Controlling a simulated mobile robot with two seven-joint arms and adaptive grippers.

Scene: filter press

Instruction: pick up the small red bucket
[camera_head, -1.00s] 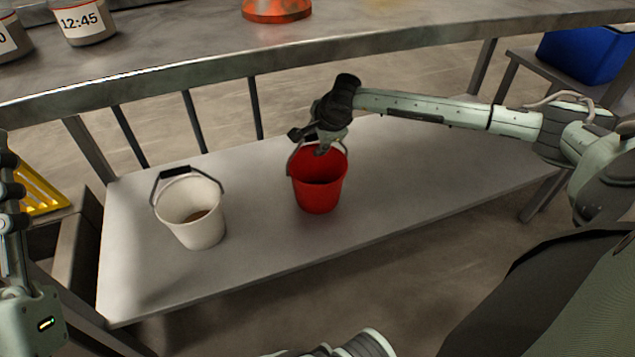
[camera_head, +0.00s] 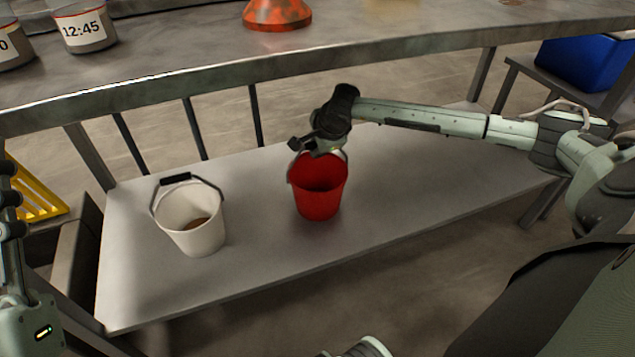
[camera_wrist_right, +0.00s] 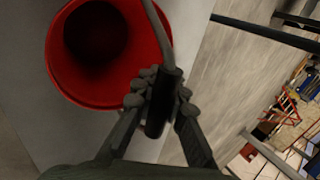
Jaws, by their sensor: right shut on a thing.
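The small red bucket (camera_head: 319,192) is upright at the lower shelf of the bench, right of a white bucket. I cannot tell whether its base touches the shelf. My right gripper (camera_head: 316,146) is at the bucket's rear rim, shut on its handle. In the right wrist view the fingers (camera_wrist_right: 160,100) close around the dark handle grip (camera_wrist_right: 163,104), and the red bucket (camera_wrist_right: 68,60) opens beside them. Part of the handle is hidden by the gripper in the head view. At the left edge my left arm shows, but its fingertips cannot be made out clearly.
The white bucket (camera_head: 192,238), with brown contents, stands on the lower shelf (camera_head: 420,185). The bench top (camera_head: 180,50) overhangs behind and above, carrying labelled jars (camera_head: 84,30) and an orange object (camera_head: 277,14). A blue box (camera_head: 585,62) is at upper right. The shelf's right part is clear.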

